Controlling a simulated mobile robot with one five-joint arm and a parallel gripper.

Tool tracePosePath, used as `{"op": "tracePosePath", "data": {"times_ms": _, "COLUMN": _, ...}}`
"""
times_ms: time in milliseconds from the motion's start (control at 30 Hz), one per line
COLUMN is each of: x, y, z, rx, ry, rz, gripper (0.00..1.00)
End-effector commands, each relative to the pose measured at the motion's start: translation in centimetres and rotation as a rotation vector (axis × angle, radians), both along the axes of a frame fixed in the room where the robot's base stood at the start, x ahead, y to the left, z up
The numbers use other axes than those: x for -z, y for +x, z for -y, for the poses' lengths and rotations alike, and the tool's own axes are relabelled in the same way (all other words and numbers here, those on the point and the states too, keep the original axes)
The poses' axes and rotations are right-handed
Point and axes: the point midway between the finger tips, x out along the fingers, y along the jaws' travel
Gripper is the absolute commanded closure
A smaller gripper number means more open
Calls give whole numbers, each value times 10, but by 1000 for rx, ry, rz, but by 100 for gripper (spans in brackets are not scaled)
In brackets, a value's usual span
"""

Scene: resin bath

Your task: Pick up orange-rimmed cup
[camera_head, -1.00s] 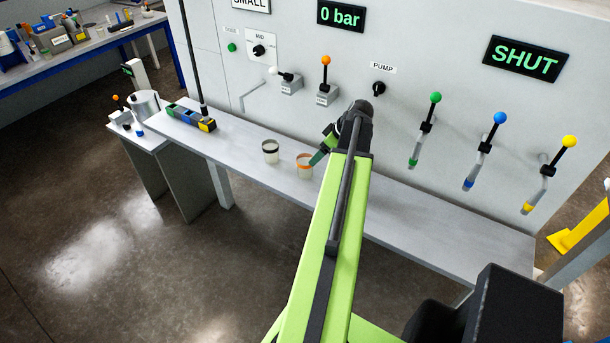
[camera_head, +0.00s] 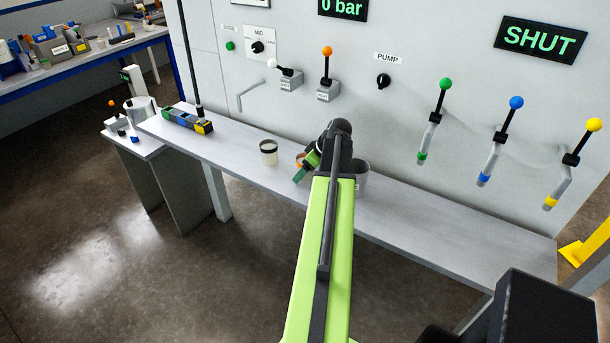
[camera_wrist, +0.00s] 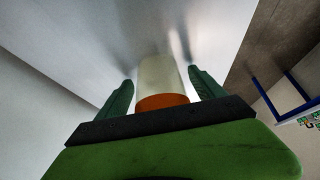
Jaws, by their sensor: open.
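The orange-rimmed cup (camera_wrist: 160,82) is a pale cup with an orange band. In the wrist view it lies between the two green fingers of my gripper (camera_wrist: 161,92), with a gap visible on each side. In the head view only a sliver of its orange rim (camera_head: 299,160) shows behind my gripper (camera_head: 304,171); the rest is hidden. The cup stands on the grey bench (camera_head: 400,212). My gripper is open and holds nothing.
A black-banded cup (camera_head: 268,153) stands just left on the bench. A grey container (camera_head: 362,174) is partly hidden right of my arm. A block with coloured sections (camera_head: 187,120) lies at the bench's left end. The panel wall (camera_head: 420,70) with levers rises behind.

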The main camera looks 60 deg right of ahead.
Motion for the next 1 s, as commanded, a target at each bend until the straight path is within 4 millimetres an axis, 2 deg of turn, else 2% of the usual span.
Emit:
{"op": "tracePosePath", "data": {"times_ms": 67, "x": -1, "y": 0, "z": 0, "rx": 0, "ry": 0, "rz": 0, "gripper": 21}}
{"op": "tracePosePath", "data": {"times_ms": 567, "x": -2, "y": -1, "z": 0, "rx": 1, "ry": 0, "rz": 0, "gripper": 86}}
{"op": "tracePosePath", "data": {"times_ms": 833, "x": -4, "y": -1, "z": 0, "rx": 1, "ry": 0, "rz": 0, "gripper": 86}}
{"op": "tracePosePath", "data": {"times_ms": 1000, "x": -20, "y": -1, "z": 0, "rx": 1, "ry": 0, "rz": 0, "gripper": 86}}
